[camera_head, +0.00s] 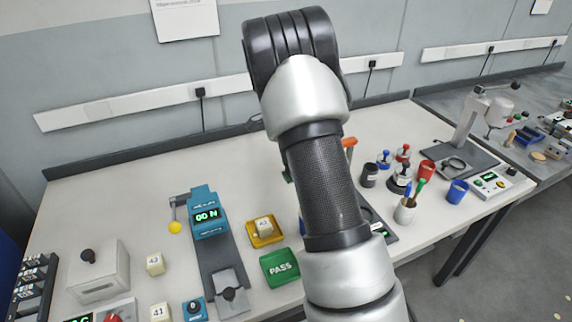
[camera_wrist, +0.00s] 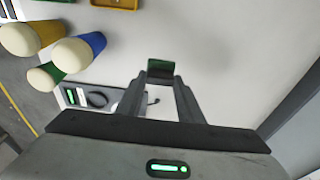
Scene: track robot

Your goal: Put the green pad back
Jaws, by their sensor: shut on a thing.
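In the wrist view my gripper (camera_wrist: 160,78) is shut on a small dark green pad (camera_wrist: 160,67), held between its fingertips above the pale bench top. I cannot make out a place for the pad in either view.
A green PASS tray (camera_head: 280,267) and a yellow tray (camera_head: 254,241) stand left of my arm. A blue force gauge (camera_head: 208,222) stands further left. Cups and a pen holder (camera_head: 404,212) stand right. Yellow, blue and green round-topped pieces (camera_wrist: 80,54) show in the wrist view.

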